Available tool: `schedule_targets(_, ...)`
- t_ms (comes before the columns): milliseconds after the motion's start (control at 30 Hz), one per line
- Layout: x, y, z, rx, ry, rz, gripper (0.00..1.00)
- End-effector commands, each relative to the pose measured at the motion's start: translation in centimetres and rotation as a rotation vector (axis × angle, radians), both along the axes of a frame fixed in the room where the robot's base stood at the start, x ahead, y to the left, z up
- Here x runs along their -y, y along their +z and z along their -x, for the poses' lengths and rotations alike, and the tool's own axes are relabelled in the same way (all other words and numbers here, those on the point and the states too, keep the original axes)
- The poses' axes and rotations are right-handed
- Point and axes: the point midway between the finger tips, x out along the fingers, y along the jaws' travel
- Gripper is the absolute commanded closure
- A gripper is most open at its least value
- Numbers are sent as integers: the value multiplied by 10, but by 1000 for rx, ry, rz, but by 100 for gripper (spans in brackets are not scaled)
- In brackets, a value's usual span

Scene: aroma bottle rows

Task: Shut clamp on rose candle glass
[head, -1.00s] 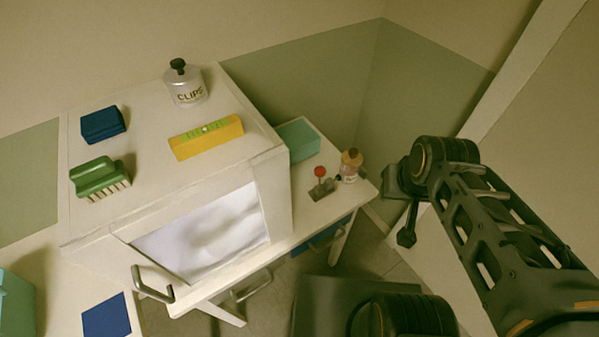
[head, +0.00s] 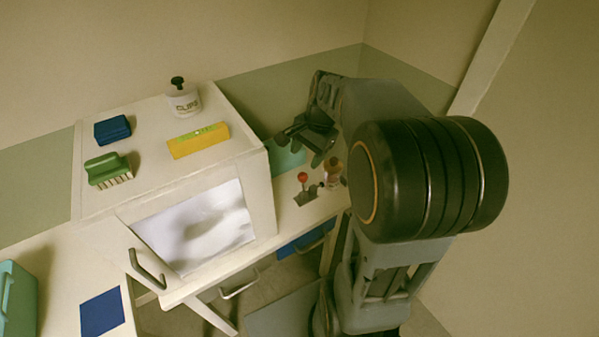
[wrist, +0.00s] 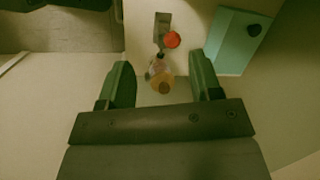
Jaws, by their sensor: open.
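The small glass with a tan-orange top (head: 333,170) stands on the low white side table, and I take it as the rose candle glass. In the wrist view the glass (wrist: 160,80) shows between my two green fingers, with a clear gap on each side. My gripper (head: 303,148) is open and empty, up and to the left of the glass in the head view. The fingers also show apart in the wrist view (wrist: 160,66). I cannot tell how far the fingertips are above the glass. My arm covers the area right of it.
A red-knobbed lever (head: 303,178) stands close beside the glass. A teal box (head: 288,158) is behind it.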

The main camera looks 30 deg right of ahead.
Motion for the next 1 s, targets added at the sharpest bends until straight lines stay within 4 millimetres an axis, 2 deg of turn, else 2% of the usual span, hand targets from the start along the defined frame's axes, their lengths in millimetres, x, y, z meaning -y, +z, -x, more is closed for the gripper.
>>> schedule_targets(33,13,-1,-10,-37,-100,-40,42)
schedule_targets(200,46,-8,-32,-136,-377,-151,42)
schedule_targets(367,62,-16,-41,-186,-507,-205,42)
schedule_targets(567,55,-42,-44,-201,-536,-217,42)
schedule_targets(1000,24,-115,-49,-198,-532,-215,42)
